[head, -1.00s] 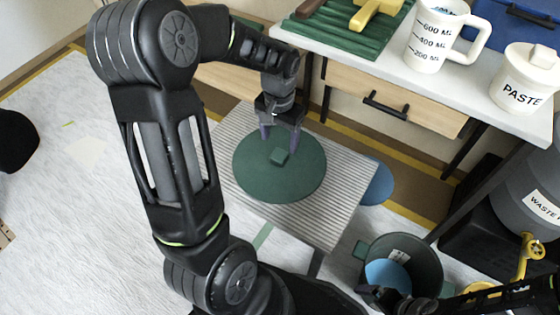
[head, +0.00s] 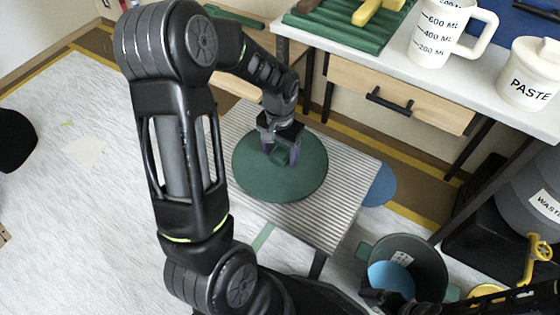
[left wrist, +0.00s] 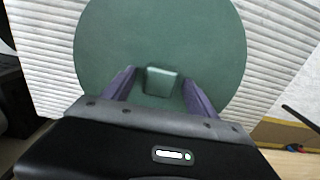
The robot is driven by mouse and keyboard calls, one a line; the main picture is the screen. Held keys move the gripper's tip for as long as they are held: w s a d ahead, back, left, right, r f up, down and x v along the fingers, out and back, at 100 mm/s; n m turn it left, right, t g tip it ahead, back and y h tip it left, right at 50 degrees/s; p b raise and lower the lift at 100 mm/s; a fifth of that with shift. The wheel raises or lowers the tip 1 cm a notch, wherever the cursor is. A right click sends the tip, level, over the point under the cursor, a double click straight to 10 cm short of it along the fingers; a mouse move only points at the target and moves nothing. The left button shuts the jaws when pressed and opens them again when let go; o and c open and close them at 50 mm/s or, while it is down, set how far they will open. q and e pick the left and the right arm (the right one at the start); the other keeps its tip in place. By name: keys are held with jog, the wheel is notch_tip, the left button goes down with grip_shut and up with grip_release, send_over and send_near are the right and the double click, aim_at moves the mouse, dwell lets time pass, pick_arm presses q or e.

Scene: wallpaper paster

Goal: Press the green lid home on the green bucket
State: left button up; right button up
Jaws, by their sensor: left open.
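The round green lid (head: 252,172) lies flat on a ribbed grey platform (head: 335,205). Its square knob (left wrist: 161,82) shows in the left wrist view. My left gripper (head: 281,158) is open over the lid, with one purple finger on each side of the knob. A gap shows between knob and fingers in the wrist view. The green bucket (head: 425,250) stands open at the lower right, a blue round thing (head: 390,277) inside it. My right arm's black end (head: 385,298) is at the bucket's near rim; its fingers cannot be made out.
A white table behind holds a measuring jug (head: 445,35), a paste jar (head: 530,75) and a green ribbed tray (head: 340,30). A blue disc (head: 381,187) shows past the platform's right edge. The floor at left is mostly clear.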

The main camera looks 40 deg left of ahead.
pick_arm(q)
jog(key=shift+c, duration=0.4)
grip_shut()
dwell(0.7)
